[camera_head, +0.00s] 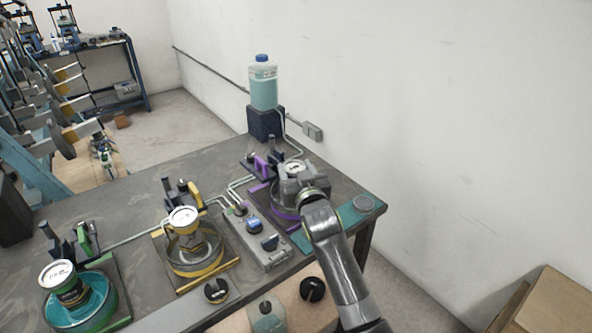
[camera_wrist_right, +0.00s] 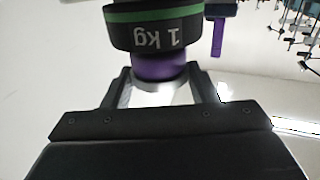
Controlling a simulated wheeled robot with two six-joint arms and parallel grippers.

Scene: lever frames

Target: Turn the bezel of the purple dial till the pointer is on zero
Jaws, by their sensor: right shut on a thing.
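The purple dial (camera_head: 294,166) stands at the right-hand station, with its pale face upward and mostly hidden by my gripper. The right gripper (camera_head: 290,178) is at this dial, its arm coming in from below. In the right wrist view, which looks upside down, the purple bezel (camera_wrist_right: 158,68) lies between the fingers of the right gripper (camera_wrist_right: 160,80), which is shut on it. A black weight marked 1 kg with a green band (camera_wrist_right: 158,32) adjoins the bezel. The pointer cannot be read in either view. My left gripper is not in view.
A grey control box (camera_head: 262,242) is close beside the purple station. A bottle (camera_head: 263,88) stands on a dark block behind. The wall is at the right.

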